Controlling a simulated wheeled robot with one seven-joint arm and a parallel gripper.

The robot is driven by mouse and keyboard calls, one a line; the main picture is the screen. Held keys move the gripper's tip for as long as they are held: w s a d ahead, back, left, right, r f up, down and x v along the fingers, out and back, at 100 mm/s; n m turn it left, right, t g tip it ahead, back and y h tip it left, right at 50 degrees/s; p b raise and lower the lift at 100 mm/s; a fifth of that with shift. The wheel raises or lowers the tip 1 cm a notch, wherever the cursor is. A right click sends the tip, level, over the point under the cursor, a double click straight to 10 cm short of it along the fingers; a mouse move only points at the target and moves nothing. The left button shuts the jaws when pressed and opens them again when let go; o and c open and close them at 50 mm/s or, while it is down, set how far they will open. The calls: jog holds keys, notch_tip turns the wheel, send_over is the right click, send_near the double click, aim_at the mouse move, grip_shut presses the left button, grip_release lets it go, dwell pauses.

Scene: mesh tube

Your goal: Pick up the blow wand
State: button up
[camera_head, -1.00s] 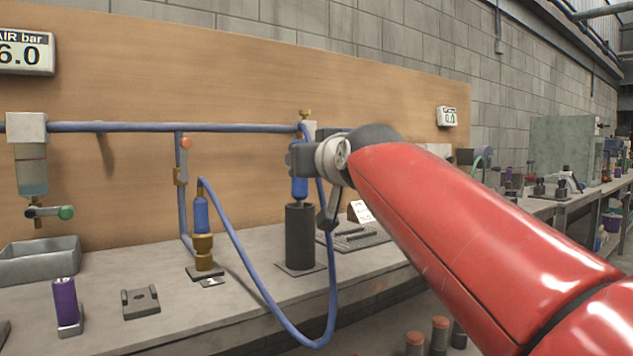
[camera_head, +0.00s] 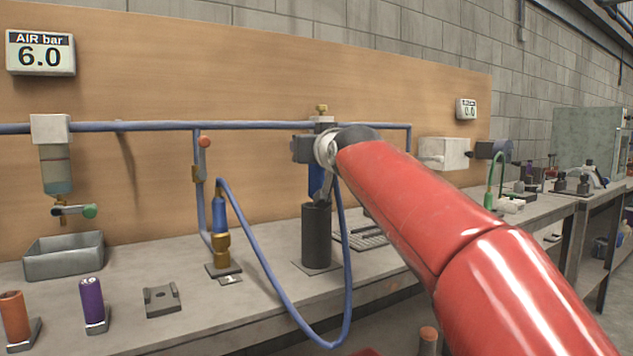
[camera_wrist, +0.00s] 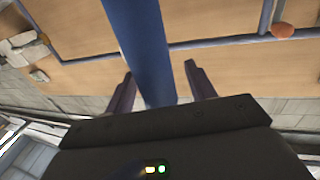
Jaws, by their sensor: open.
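A blue shaft, apparently the blow wand (camera_head: 315,181), stands upright in a black cylindrical holder (camera_head: 316,235) on the bench. My gripper (camera_head: 323,188) is at its upper part, and my wrist hides some of it. In the wrist view the blue shaft (camera_wrist: 143,45) runs between the two dark fingers of my gripper (camera_wrist: 160,88). The fingers are apart, with a visible gap on each side of the shaft. Another blue piece with brass fittings (camera_head: 220,235) stands to the left on a small plate, with a hose at its top.
A slack blue hose (camera_head: 268,290) loops in front of the holder, below the bench edge. A blue pipe (camera_head: 265,125) runs along the wooden backboard. A metal tray (camera_head: 64,262), a purple cylinder (camera_head: 93,303) and a grey block (camera_head: 161,300) stand left.

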grip_shut()
jog(key=shift+r, duration=0.15)
